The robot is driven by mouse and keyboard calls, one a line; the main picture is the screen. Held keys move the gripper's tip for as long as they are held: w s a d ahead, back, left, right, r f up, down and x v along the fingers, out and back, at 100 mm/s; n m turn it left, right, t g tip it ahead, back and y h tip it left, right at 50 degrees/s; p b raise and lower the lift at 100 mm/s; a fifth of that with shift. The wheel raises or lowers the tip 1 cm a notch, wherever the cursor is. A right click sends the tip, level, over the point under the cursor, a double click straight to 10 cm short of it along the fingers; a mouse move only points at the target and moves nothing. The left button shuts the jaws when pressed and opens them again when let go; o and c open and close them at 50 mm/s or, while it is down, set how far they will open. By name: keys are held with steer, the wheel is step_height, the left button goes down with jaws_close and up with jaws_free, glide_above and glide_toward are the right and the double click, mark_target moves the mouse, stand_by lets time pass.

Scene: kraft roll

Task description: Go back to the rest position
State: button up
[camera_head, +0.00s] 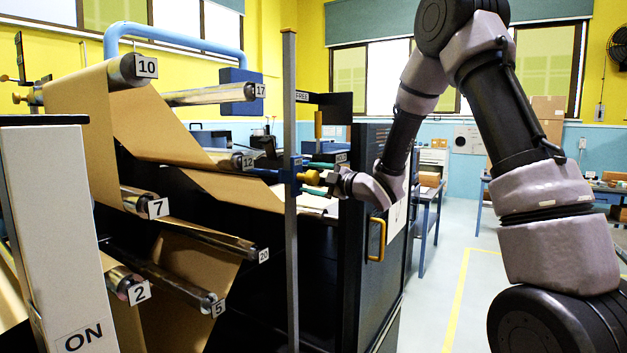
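My arm comes in from the right and bends down over the machine. My gripper (328,180) is small in view beside the vertical grey post (290,230). It is level with a yellow knob (308,177) on the post's blue clamp (293,170). The fingertips are very close to the knob or touching it; I cannot tell which. I cannot tell whether the fingers are open or shut.
Brown kraft paper (75,135) runs over numbered metal rollers, such as roller 10 (128,70), at the left. A black cabinet (350,270) with a yellow handle (376,240) stands below my gripper. Clear floor (440,285) lies right of it.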

jaws_close()
steer(key=shift+w+d, duration=0.1)
steer(key=shift+w, duration=0.05)
steer(key=shift+o, duration=2.3)
jaws_free()
steer(key=w+d+v, duration=0.1)
steer(key=v, duration=0.8)
